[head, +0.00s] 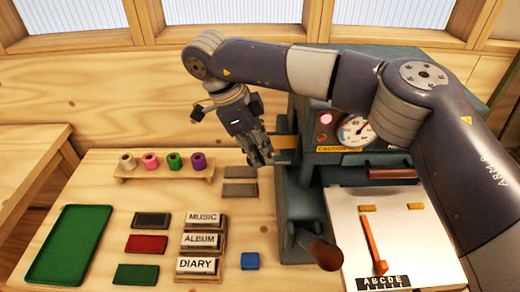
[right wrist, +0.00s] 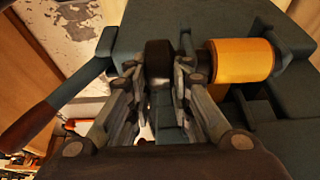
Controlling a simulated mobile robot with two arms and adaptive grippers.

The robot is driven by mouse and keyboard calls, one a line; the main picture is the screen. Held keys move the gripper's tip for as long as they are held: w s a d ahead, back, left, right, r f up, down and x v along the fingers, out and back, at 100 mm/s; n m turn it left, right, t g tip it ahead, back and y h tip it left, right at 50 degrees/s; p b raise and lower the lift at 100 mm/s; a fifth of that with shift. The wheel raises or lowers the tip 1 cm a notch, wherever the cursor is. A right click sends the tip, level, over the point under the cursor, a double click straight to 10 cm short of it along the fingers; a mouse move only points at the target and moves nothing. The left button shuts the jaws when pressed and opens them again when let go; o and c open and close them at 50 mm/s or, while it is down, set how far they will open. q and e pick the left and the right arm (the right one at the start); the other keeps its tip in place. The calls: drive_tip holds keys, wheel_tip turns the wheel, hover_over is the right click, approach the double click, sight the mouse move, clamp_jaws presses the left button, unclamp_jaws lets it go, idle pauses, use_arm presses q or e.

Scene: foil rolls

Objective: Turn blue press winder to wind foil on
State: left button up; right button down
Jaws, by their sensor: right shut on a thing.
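The dark blue-green press (head: 300,190) stands right of centre in the head view, partly hidden by my right arm. My right gripper (head: 262,155) is at the press's left side. In the right wrist view its fingers (right wrist: 160,85) are shut on a dark round winder knob (right wrist: 160,52). A gold foil roll (right wrist: 242,60) sits on the press just right of the knob; part of it also shows in the head view (head: 286,142). My left gripper is not in view.
A press lever with a brown handle (head: 325,254) sticks out in front. Small spools (head: 150,161) stand on a wooden rack. A green tray (head: 68,244), coloured blocks and word blocks (head: 203,219) lie on the left. A white board (head: 395,235) lies on the right.

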drive_tip(key=y+b, duration=0.1)
drive_tip(key=b, duration=0.1)
drive_tip(key=y+b, duration=0.2)
drive_tip(key=b, duration=0.1)
drive_tip(key=d+y+b, duration=0.1)
drive_tip(key=y+b, duration=0.1)
drive_tip(key=shift+f+b, duration=0.35)
drive_tip(key=shift+f, duration=0.05)
drive_tip(key=shift+r+y+b, duration=0.1)
drive_tip(key=shift+y+b, duration=0.8)
drive_tip(key=shift+y, duration=0.1)
drive_tip(key=shift+r, duration=0.1)
drive_tip(key=c, duration=1.4)
unclamp_jaws()
drive_tip(key=shift+c, duration=0.2)
drive_tip(key=v, duration=1.2)
